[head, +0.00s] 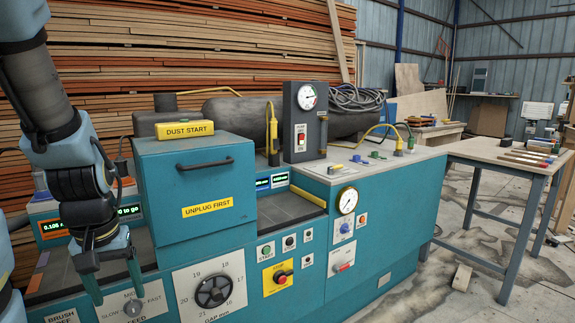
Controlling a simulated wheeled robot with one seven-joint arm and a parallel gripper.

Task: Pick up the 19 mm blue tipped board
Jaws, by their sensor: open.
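Several short boards with coloured tips lie side by side on the grey-topped table at the right; a red-tipped board (530,154) is among them. They are small and far off in the head view, and I cannot tell which one has the blue tip or read any thickness. My gripper (117,288) is at the lower left, pointing down with its two fingers apart. It is empty, in front of the teal machine's feed side and far from the boards.
The teal machine (215,255), with a hood, gap dial and buttons, fills the middle. The table (480,151) stands beyond its right end. A small wood block (462,277) lies on the floor between them. Stacked lumber (200,50) lines the back. Stained floor is open at lower right.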

